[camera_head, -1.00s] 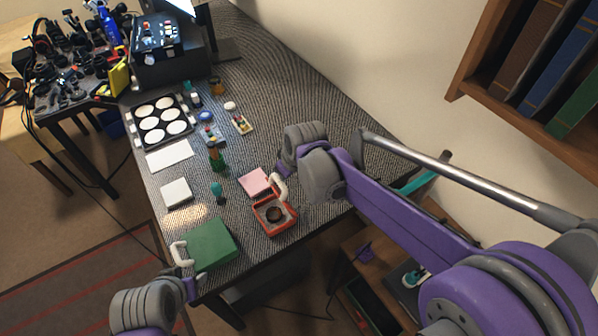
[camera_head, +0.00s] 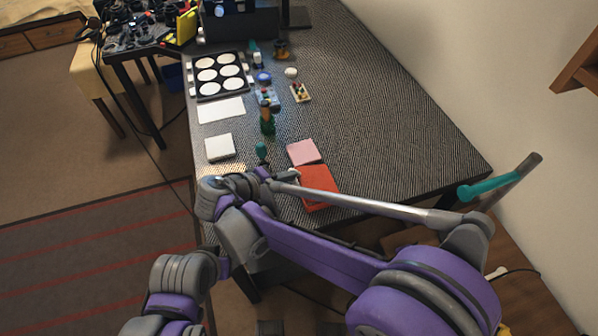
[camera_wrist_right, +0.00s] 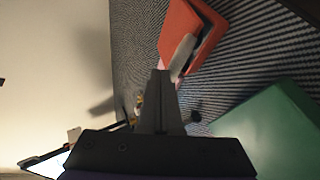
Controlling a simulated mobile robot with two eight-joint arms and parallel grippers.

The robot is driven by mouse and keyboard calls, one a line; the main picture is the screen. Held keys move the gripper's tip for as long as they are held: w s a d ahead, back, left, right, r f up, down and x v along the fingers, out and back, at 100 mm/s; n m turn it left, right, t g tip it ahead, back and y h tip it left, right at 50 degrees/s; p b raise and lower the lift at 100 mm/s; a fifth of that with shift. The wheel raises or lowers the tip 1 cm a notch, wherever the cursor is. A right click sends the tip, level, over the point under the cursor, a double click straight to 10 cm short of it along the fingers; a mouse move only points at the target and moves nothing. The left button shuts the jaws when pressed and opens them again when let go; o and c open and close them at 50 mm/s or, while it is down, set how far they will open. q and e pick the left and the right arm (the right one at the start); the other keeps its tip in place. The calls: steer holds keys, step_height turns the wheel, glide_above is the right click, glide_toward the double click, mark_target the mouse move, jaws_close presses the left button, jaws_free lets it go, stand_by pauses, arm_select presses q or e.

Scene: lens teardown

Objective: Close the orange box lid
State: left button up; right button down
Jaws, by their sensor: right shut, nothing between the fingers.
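The orange box (camera_head: 319,186) stands near the front edge of the table, with its flat orange lid over the opening. In the right wrist view, the lid (camera_wrist_right: 182,32) lies over the box, with a dark gap along one side.
A green box (camera_wrist_right: 275,125) shows beside the orange one in the right wrist view; my right arm hides it in the head view. A pink pad (camera_head: 303,152) lies just behind the orange box. The table right of the box is clear.

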steer(key=shift+s+a+f+b, duration=0.1)
steer(key=shift+a+f+b, duration=0.3)
steer(key=shift+f, duration=0.3)
steer(key=shift+s+a+f+b, duration=0.15)
steer(key=shift+a+f+b, duration=0.2)
steer(key=shift+f, duration=0.35)
steer(key=shift+s+a+f+b, duration=0.1)
steer(key=shift+a+f+b, duration=0.25)
steer(key=shift+f, duration=0.35)
steer(key=shift+d+f, duration=0.1)
